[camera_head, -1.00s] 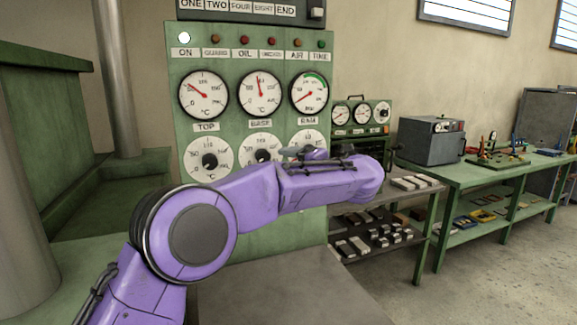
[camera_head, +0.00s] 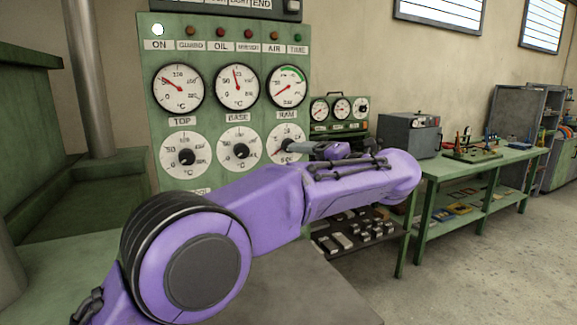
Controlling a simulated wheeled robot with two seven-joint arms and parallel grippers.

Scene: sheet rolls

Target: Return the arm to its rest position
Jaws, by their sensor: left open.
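My purple left arm comes in from the lower left and reaches across the picture to the right, its elbow bent. My left gripper (camera_head: 299,147) shows only in part, just above the forearm, in front of the lower right dial of the green panel. It is small and partly hidden behind the forearm, open, with nothing seen in it. My right gripper is out of view.
The green control panel (camera_head: 214,112) with gauges and dials stands behind the arm. A grey tabletop (camera_head: 290,292) lies below it. At right are a green workbench (camera_head: 470,168) with a grey box (camera_head: 408,137), and a shelf of metal blocks. Floor at lower right is clear.

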